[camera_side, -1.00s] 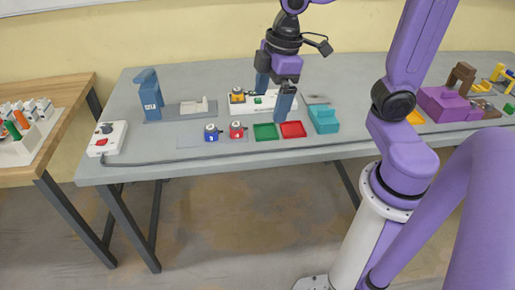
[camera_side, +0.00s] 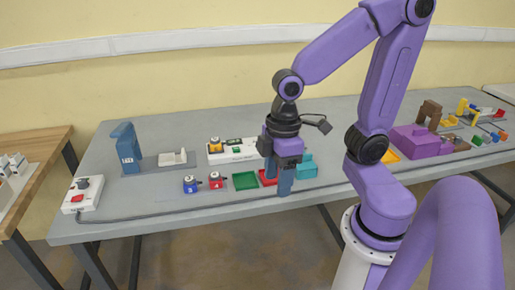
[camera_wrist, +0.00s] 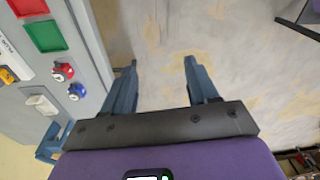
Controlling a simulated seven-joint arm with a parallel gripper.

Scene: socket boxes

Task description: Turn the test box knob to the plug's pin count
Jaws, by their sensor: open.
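A white box (camera_side: 83,194) with a dark knob (camera_side: 83,183) and a red button is at the table's left end. Another white box (camera_side: 243,157) at the back middle has a yellow-and-dark part (camera_side: 215,145) and a green part on top. I cannot tell which is the test box, nor read a knob setting. A blue plug-like piece (camera_side: 190,185) and a red one (camera_side: 216,180) stand in front; their pins cannot be counted. My gripper (camera_side: 277,184) is open and empty, in front of the red tray. In the wrist view its fingers (camera_wrist: 161,62) have bare floor between them.
A green tray (camera_side: 246,181) and a red tray (camera_side: 268,178) lie near the front edge. A blue press-like stand (camera_side: 127,147) is at the left, a teal block (camera_side: 306,168) right of my gripper. A cable runs along the front edge.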

